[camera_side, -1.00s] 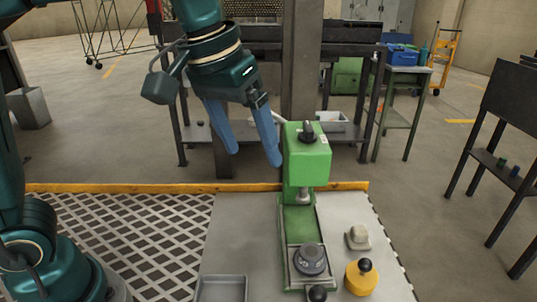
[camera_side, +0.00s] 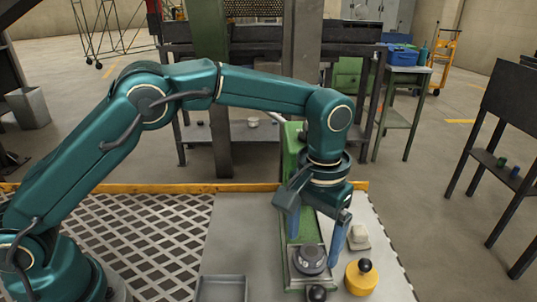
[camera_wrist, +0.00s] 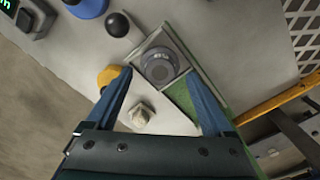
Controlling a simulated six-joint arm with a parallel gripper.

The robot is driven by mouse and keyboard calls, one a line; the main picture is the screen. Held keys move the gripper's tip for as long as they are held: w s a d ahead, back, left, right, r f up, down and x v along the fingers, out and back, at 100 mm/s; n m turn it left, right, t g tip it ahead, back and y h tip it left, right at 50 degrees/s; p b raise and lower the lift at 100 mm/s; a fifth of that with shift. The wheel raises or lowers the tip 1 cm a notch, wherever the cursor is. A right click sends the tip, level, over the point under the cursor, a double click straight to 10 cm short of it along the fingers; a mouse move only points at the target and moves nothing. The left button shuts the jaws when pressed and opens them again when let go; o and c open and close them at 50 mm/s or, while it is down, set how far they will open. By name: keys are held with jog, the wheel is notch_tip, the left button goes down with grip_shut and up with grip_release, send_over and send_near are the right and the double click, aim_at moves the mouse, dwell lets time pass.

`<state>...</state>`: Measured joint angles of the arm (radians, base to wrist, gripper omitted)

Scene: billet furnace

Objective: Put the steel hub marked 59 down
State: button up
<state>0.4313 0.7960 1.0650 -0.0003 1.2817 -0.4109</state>
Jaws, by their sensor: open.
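The steel hub (camera_side: 311,259) is a dark grey round piece lying flat on the square plate at the front of the green press (camera_side: 292,160). It also shows in the wrist view (camera_wrist: 158,65), with faint marks too small to read. My gripper (camera_side: 314,248) is open and empty, pointing down over the hub. In the wrist view my two blue fingers (camera_wrist: 160,73) are spread wide, one to each side of the hub's near edge. I cannot tell the exact gap between fingertips and hub.
A yellow piece with a black ball (camera_side: 361,278) and a pale block (camera_side: 358,238) stand right of the press. A black ball knob (camera_side: 317,293) is in front of the hub. A shallow grey tray (camera_side: 221,289) lies left on the bench. The bench between tray and press is bare.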

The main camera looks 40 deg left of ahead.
jog(key=shift+f, duration=1.15)
jog(key=shift+c, duration=0.3)
grip_shut()
jog(key=shift+r, duration=0.1)
